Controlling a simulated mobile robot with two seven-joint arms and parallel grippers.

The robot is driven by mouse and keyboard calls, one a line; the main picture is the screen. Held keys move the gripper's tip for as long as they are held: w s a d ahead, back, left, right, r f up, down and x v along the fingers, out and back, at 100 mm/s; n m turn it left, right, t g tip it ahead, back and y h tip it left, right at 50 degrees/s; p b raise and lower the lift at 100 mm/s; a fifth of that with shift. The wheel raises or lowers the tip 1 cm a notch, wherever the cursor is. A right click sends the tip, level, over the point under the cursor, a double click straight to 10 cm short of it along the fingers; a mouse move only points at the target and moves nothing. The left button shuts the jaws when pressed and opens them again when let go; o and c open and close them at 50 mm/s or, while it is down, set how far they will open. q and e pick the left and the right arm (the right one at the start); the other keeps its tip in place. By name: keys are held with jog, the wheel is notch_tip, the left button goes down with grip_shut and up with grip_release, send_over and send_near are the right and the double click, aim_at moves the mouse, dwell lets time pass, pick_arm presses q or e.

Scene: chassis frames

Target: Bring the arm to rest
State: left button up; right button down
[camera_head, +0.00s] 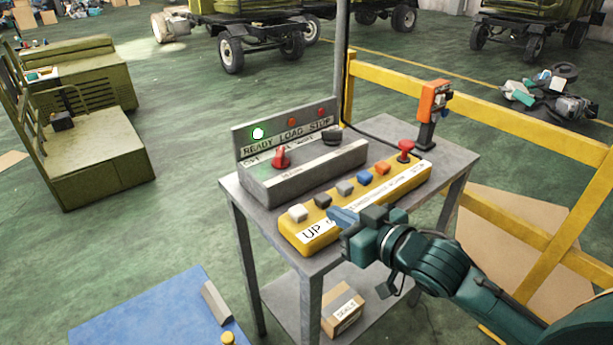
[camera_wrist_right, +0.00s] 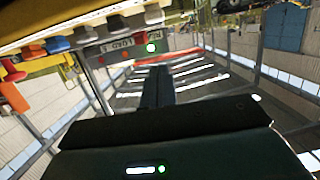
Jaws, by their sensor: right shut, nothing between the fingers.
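My right arm comes in from the lower right in the head view. Its gripper (camera_head: 343,217) is shut and empty, with the blue-grey fingertips over the front edge of the yellow button box (camera_head: 322,236), close to the white button (camera_head: 298,212) and the black button. I cannot tell whether the fingertips touch the box. In the right wrist view the closed dark fingers (camera_wrist_right: 157,88) point away from the camera, with the buttons at upper left. My left gripper is not in view.
The box stands on a grey metal table (camera_head: 458,160), before a grey panel (camera_head: 350,158) with a red switch and a lit green READY lamp (camera_head: 258,133). An orange pendant (camera_head: 434,103) stands at the table's right. Yellow rails (camera_head: 500,112) run behind. Open floor lies left.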

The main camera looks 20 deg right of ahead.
jog(key=shift+f, duration=0.15)
jog(key=s+a+f+g, duration=0.1)
jog(key=s+a+f, duration=0.1)
jog(key=s+f, duration=0.3)
jog(key=s+a+f+g+h, duration=0.1)
jog(key=s+f, duration=0.4)
jog(key=f, duration=0.6)
jog(key=s+a+f+m+g+h, duration=0.1)
jog(key=s+a+f+g, duration=0.1)
jog(key=s+f, duration=0.4)
notch_tip(320, 180, down, 3)
jog(key=shift+a, duration=0.6)
jog(key=shift+w, duration=0.1)
dwell(0.4)
